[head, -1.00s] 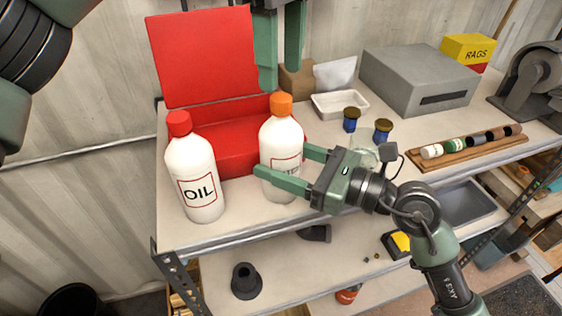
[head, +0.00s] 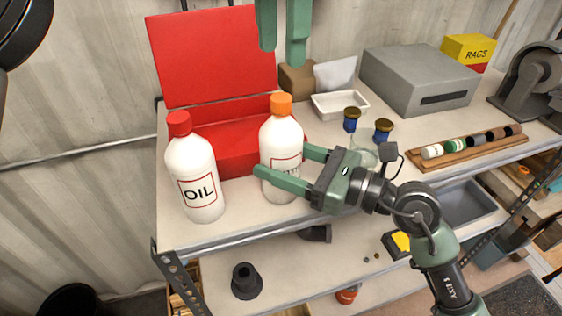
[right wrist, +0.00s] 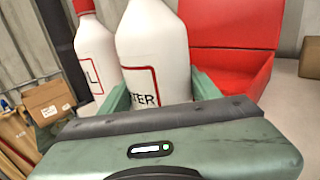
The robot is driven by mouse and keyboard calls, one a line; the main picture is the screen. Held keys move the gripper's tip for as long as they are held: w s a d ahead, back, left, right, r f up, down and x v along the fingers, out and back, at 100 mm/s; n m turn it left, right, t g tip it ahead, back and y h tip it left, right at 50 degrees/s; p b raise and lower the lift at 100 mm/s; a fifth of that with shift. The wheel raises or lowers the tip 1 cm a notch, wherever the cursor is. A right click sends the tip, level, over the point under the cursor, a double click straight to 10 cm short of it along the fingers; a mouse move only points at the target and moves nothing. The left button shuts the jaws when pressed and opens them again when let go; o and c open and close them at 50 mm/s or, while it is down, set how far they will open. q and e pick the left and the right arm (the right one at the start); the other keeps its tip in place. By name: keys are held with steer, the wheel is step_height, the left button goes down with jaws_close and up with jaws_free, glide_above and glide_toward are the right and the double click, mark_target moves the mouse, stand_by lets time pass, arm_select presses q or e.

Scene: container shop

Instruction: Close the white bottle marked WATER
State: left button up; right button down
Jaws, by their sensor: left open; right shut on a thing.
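The white bottle (head: 281,138) stands upright on the bench, with an orange cap (head: 281,104) on its neck. I cannot tell how tightly the cap sits. In the right wrist view the bottle (right wrist: 153,45) shows the label letters "TER"; its top is out of frame. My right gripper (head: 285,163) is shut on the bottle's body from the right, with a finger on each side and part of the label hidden. My left gripper (head: 282,56) is open and empty, above and apart from the cap, at the top of the head view.
A white OIL bottle (head: 193,165) with a red cap stands just left. An open red box (head: 215,60) is behind both bottles. A white tray (head: 340,112), two blue-and-brown stoppers and a grey metal box (head: 418,75) are further right. The bench's front edge (head: 240,236) is close.

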mark_target(281, 97)
arm_select(q)
steer(key=shift+r+n, duration=0.15)
steer(key=shift+n, duration=0.45)
steer(key=shift+f, duration=4.05)
jaws_close()
steer(key=shift+o, duration=0.7)
jaws_free()
